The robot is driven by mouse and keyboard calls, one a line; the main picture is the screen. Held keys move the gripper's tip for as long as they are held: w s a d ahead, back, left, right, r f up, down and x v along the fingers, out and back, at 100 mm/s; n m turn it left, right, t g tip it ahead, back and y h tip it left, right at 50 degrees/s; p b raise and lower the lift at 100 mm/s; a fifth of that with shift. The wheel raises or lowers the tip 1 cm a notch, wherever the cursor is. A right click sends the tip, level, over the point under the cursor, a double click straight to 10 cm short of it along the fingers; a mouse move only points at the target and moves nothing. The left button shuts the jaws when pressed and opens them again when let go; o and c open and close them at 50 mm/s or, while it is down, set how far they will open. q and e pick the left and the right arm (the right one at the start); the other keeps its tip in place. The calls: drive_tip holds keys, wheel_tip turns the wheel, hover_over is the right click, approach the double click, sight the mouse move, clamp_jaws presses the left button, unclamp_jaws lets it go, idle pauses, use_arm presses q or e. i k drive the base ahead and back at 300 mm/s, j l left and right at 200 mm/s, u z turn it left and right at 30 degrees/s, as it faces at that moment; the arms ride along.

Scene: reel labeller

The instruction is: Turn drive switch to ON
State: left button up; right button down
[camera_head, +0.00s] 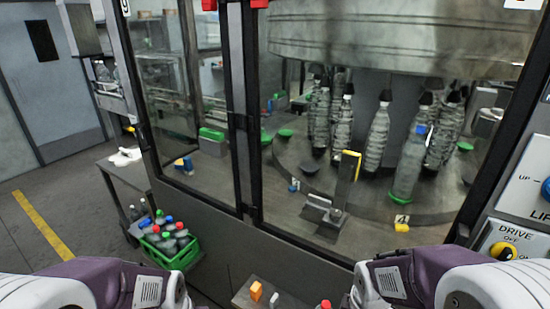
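The drive switch (503,251) is a round yellow-and-black knob on a white plate marked DRIVE at the lower right edge. OFF is printed above the knob and ON to its right. The knob's pointing direction is too small to tell. My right arm crosses the bottom right, below and left of the switch, apart from it in the picture. My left arm is at the bottom left, far from it. Both grippers are outside the picture.
Framed glass doors (190,100) enclose a carousel (350,190) of bottles. A green crate (178,258) of bottles stands left.

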sight(503, 252)
drive_tip(key=z, duration=2)
